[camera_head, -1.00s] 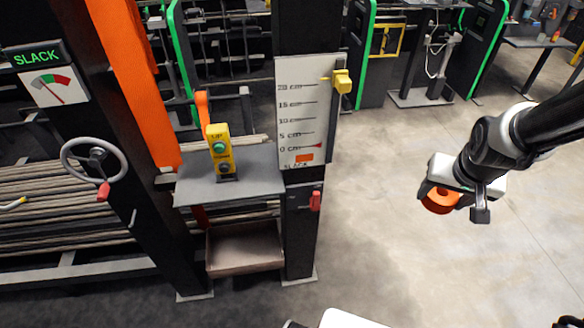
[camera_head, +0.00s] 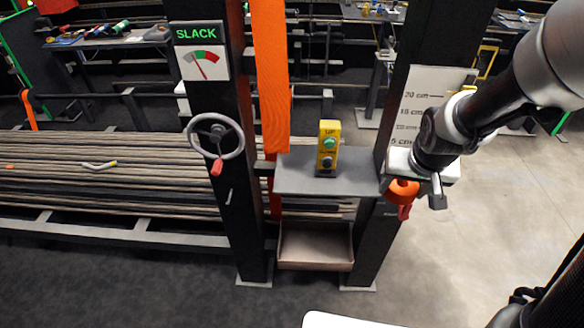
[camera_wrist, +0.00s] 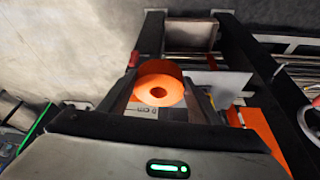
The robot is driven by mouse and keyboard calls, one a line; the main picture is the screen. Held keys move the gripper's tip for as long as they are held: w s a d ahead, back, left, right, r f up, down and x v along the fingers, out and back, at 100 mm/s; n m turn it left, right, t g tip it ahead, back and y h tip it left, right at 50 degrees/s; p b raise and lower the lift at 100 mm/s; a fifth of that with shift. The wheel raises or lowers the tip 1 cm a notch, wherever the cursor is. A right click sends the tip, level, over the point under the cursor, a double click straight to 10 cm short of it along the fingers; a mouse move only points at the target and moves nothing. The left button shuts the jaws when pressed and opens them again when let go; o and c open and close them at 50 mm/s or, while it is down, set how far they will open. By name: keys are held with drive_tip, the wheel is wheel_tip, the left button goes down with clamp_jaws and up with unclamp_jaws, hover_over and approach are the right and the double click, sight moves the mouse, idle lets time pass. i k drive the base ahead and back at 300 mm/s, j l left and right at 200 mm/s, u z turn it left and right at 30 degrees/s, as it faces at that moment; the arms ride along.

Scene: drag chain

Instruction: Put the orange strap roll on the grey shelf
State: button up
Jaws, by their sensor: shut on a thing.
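The orange strap roll (camera_head: 402,191) is held in my gripper (camera_head: 420,196), which is shut on it. In the wrist view the roll (camera_wrist: 159,84) sits between the two fingers with its centre hole showing. The grey shelf (camera_head: 300,178) is a flat plate between two black posts. A yellow button box stands on it. In the head view my gripper and the roll appear just right of the shelf's right end, by the right post; the exact gap in depth cannot be told. In the wrist view part of a grey surface, apparently the shelf (camera_wrist: 225,82), shows right of the roll.
The yellow button box (camera_head: 328,148) takes up the shelf's back middle; its left and front parts are bare. A brown bin (camera_head: 316,246) is below. A black post (camera_head: 375,235) with a scale board (camera_head: 422,105) stands beside my gripper. A handwheel (camera_head: 216,137) is at left.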

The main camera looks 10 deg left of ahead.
sight(294, 170)
drive_tip(key=j+u, duration=0.1)
drive_tip(key=j, duration=0.5)
drive_tip(key=i+j, duration=0.1)
drive_tip(key=j, duration=0.5)
drive_tip(key=j+u, duration=0.15)
drive_tip(key=j, duration=0.45)
drive_tip(key=i, duration=0.55)
